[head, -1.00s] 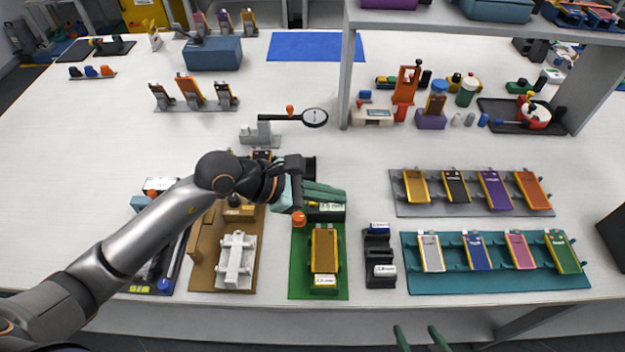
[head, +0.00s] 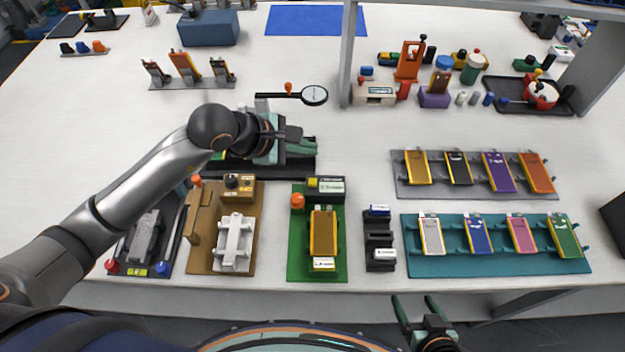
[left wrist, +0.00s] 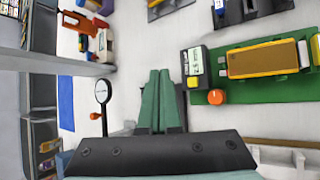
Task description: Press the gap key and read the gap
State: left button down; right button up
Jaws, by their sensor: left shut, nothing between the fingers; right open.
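A green fixture plate (head: 300,268) holds a brown-and-yellow pouch cell (head: 323,233). At its back is a black readout box (head: 340,195) with a pale display (head: 331,185) whose figures are too small to read. A small yellow key (head: 312,182) sits on the box, and an orange knob (head: 297,201) stands beside it. I cannot tell which is the gap key. My left gripper (head: 313,147) is shut and empty, behind and apart from the box. The left wrist view shows its closed green fingers (left wrist: 158,76) left of the box (left wrist: 190,58). My right gripper (head: 416,302) is open, low in front of the table.
A tan fixture (head: 205,258) with a white part stands left of the green plate. A black holder (head: 379,248) stands on its right. A teal rack (head: 427,264) and a grey rack (head: 410,189) hold several cells. A dial gauge (head: 314,95) stands behind the gripper. A shelf post (head: 347,50) rises behind.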

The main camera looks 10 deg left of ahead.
pick_arm(q)
jog(key=b, duration=0.5)
send_over(307, 186)
notch_tip(307, 186, down, 7)
jog(key=shift+f, duration=0.45)
dwell(1.3)
jog(key=shift+f+b, duration=0.4)
jog(key=shift+b, duration=0.25)
jog(key=shift+f+b, duration=0.6)
dwell(0.4)
jog(key=shift+r, duration=0.1)
jog(key=shift+r+p, duration=0.6)
jog(key=shift+r, duration=0.3)
jog(key=shift+r, duration=0.1)
